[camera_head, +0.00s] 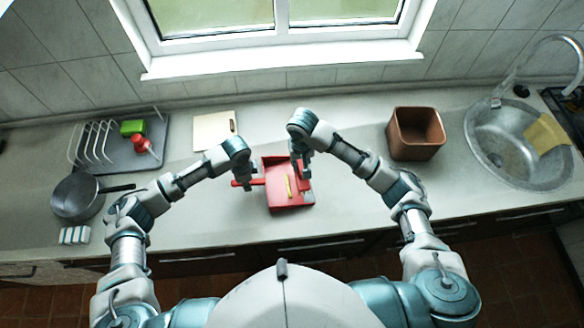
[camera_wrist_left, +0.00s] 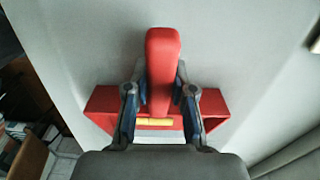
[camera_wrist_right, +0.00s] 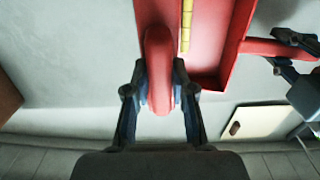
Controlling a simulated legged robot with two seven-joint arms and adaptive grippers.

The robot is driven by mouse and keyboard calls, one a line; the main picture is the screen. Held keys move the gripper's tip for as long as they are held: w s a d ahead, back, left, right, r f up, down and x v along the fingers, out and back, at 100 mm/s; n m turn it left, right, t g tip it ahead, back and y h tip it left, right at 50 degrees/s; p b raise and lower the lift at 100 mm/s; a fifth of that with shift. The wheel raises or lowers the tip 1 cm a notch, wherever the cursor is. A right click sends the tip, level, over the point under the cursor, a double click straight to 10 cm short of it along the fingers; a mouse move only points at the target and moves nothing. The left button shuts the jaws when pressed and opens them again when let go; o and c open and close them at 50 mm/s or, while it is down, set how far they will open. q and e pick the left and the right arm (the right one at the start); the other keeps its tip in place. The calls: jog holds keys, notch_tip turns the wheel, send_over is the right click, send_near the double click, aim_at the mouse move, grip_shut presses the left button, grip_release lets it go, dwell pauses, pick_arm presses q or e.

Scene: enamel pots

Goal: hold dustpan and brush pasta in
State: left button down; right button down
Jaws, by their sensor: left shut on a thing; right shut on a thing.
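The red dustpan (camera_head: 284,204) rests on the counter in front of the window, its handle pointing left. My left gripper (camera_head: 244,183) is shut on that handle, which the left wrist view shows between the fingers (camera_wrist_left: 160,98). A yellow stick of pasta (camera_head: 287,187) lies inside the pan; it also shows in the right wrist view (camera_wrist_right: 186,25). My right gripper (camera_head: 302,168) is shut on the red brush, whose handle (camera_wrist_right: 158,75) shows in the right wrist view. The brush is beside the pasta, at the pan's right part; its bristles are hidden.
A brown square pot (camera_head: 416,134) and the sink (camera_head: 508,150) are to the right. A cutting board (camera_head: 213,131) lies behind my left gripper. A dish rack (camera_head: 95,145) and a grey pan (camera_head: 77,198) stand left. The counter between dustpan and brown pot is clear.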

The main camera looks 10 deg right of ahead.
pick_arm(q)
jog(key=c, duration=0.9)
grip_release()
pick_arm(e)
jog(key=shift+r, duration=0.25)
notch_tip(320, 180, up, 8)
jog(key=p, duration=0.8)
pick_arm(q)
notch_tip(320, 180, up, 18)
pick_arm(e)
jog(key=shift+f, duration=0.1)
pick_arm(q)
jog(key=shift+w+f, duration=0.1)
pick_arm(e)
jog(key=shift+w+f, duration=0.1)
jog(key=shift+f, duration=0.05)
